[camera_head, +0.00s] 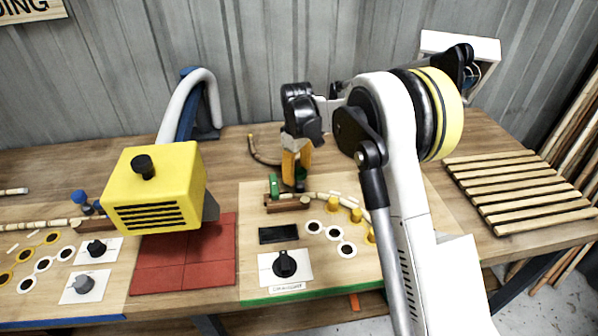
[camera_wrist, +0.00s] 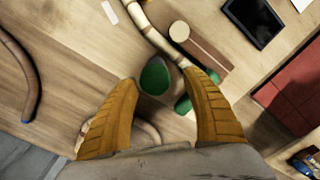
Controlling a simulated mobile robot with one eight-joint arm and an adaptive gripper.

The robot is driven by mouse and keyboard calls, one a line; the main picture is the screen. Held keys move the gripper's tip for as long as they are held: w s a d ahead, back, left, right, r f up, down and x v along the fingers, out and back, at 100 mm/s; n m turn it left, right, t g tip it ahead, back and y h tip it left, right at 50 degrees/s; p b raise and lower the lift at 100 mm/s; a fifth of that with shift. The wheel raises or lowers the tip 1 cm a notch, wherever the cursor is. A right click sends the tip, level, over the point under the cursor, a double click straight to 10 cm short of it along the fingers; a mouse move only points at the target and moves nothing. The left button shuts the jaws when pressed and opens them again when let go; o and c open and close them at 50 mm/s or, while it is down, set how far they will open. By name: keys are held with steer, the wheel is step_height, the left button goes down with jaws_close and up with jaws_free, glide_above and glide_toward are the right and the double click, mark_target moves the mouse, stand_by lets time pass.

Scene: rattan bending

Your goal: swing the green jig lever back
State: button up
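My gripper (camera_head: 295,180) points down over the jig on the right half of the bench. In the wrist view its two orange fingers (camera_wrist: 162,80) are apart. The green rounded knob of the jig lever (camera_wrist: 155,77) shows between the fingertips; whether either finger touches it I cannot tell. In the head view the fingers largely hide the knob. A green upright piece (camera_head: 274,185) stands beside a brown wooden block (camera_head: 285,204); green also shows by the block in the wrist view (camera_wrist: 184,104). A pale rattan pole (camera_wrist: 150,33) passes the block and knob.
Yellow pegs (camera_head: 356,215) and white ringed holes (camera_head: 347,249) lie right of the block. A black dial (camera_head: 285,263) and dark screen (camera_head: 279,234) are in front. A yellow heater box (camera_head: 155,187) stands left. A curved brown rattan piece (camera_head: 262,154) lies behind.

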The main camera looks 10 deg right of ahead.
steer(key=shift+d, duration=0.1)
step_height(320, 180, up, 12)
stand_by(0.5)
